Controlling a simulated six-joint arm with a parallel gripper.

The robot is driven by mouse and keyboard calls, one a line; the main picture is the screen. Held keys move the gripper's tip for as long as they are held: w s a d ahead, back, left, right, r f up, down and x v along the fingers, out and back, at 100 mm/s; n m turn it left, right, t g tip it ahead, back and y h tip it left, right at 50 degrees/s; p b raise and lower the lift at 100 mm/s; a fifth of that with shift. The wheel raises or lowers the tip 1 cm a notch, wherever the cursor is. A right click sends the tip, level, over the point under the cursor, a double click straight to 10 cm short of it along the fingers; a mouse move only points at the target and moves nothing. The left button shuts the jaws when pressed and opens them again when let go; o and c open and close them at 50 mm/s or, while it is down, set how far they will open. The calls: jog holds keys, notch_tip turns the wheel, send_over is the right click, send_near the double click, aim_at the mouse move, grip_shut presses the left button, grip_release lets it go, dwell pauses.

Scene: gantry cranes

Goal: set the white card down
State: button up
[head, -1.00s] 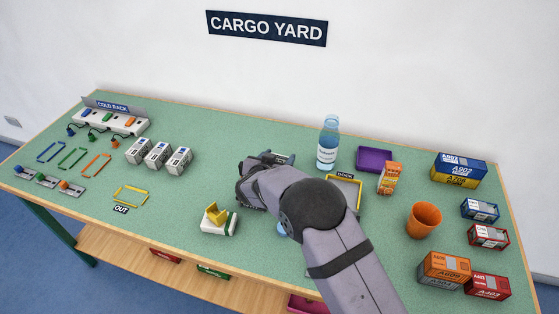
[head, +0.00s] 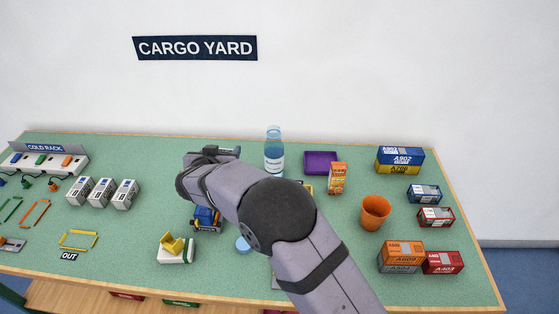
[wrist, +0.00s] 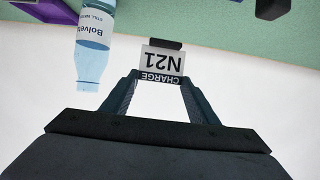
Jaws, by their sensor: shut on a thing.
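A white card (wrist: 162,63) printed "N21" with a dark "CHARGE" band shows in the wrist view, its print upside down. My gripper (wrist: 160,82) is shut on it, with one finger on each side of its lower part. In the head view my gripper (head: 222,152) is at the left end of my arm, over the back part of the table, left of the water bottle (head: 274,155). I cannot make out the card in the head view. The bottle also shows in the wrist view (wrist: 94,40), left of the card.
A blue and yellow vehicle (head: 207,219) stands below my wrist. A white block with a yellow piece (head: 176,250) is nearer the front. White units (head: 102,193) stand at left. A purple tray (head: 320,162), orange cup (head: 375,212) and containers (head: 400,160) fill the right.

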jog(key=w+d+r+p, duration=0.2)
jog(key=w+d+r, duration=0.15)
jog(key=r, duration=0.25)
jog(key=w+d+r+p, duration=0.1)
jog(key=w+d+r, duration=0.1)
jog(key=d+r, duration=0.3)
jog(key=w+d+f, duration=0.1)
jog(key=w+d, duration=0.1)
jog(key=d, duration=0.9)
jog(key=w+d+f, duration=0.1)
jog(key=w+d, duration=0.2)
jog(key=d, duration=0.8)
jog(key=s+d+f+b, duration=0.1)
jog(key=s+d+f, duration=0.3)
jog(key=d, duration=0.4)
jog(key=s+d+f+b, duration=0.1)
jog(key=s+d+f, duration=0.4)
jog(key=d, duration=0.3)
jog(key=shift+n+y, duration=0.3)
jog(key=shift+w+a+f+p, duration=0.1)
jog(key=shift+w+f+p, duration=0.1)
jog(key=shift+f, duration=2.25)
jog(key=shift+w+a+f+p, duration=0.1)
jog(key=shift+f+p, duration=0.05)
jog(key=shift+f, duration=2.25)
